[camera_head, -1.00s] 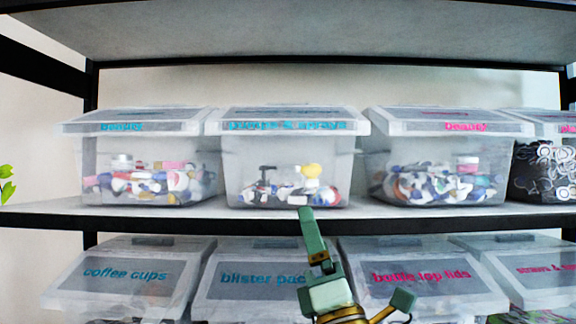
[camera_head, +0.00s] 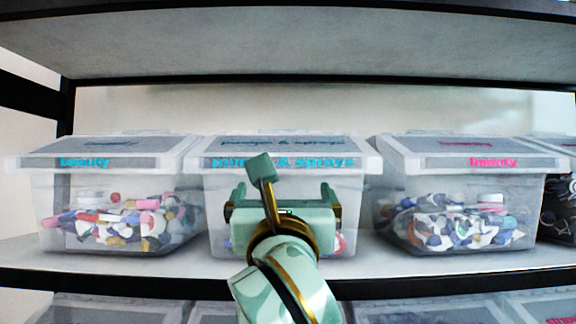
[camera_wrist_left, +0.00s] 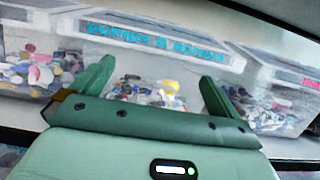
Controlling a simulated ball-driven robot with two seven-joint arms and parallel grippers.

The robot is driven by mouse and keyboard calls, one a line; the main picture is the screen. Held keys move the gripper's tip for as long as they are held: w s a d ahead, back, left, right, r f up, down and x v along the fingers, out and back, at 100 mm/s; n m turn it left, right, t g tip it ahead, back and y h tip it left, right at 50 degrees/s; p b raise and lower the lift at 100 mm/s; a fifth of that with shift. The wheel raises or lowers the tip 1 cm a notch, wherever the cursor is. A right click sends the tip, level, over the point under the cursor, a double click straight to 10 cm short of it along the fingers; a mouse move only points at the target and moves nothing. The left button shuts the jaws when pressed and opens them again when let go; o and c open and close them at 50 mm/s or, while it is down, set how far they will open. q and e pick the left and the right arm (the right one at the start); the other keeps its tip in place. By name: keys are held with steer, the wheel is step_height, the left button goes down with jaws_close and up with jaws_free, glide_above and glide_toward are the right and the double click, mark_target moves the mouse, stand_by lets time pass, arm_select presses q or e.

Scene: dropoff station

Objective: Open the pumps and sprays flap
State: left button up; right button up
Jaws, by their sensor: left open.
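The pumps and sprays bin is a clear box in the middle of the shelf. Its grey flap (camera_head: 283,146) with blue lettering is closed. The lettered flap also shows in the left wrist view (camera_wrist_left: 155,38). My left gripper (camera_head: 283,200) is in front of this bin's front wall, below the flap's front edge, and hides much of the wall. In the left wrist view the two green fingers (camera_wrist_left: 152,78) stand wide apart with nothing between them, and the bin's contents show beyond. I cannot tell if a finger touches the bin. My right gripper is not in view.
Closed beauty bins stand on the left (camera_head: 115,200) and right (camera_head: 450,205), close beside the middle bin. A grey shelf (camera_head: 300,45) hangs above with some free room over the lids. Lower bins (camera_head: 110,308) show below the shelf's dark front edge.

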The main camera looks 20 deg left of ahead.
mark_target(283, 173)
arm_select(q)
steer(key=p+x, duration=0.2)
steer(key=x, duration=0.4)
steer(key=shift+w+a+r, duration=0.15)
steer(key=shift+w, duration=0.1)
steer(key=shift+w+a, duration=0.1)
steer(key=shift+w, duration=0.15)
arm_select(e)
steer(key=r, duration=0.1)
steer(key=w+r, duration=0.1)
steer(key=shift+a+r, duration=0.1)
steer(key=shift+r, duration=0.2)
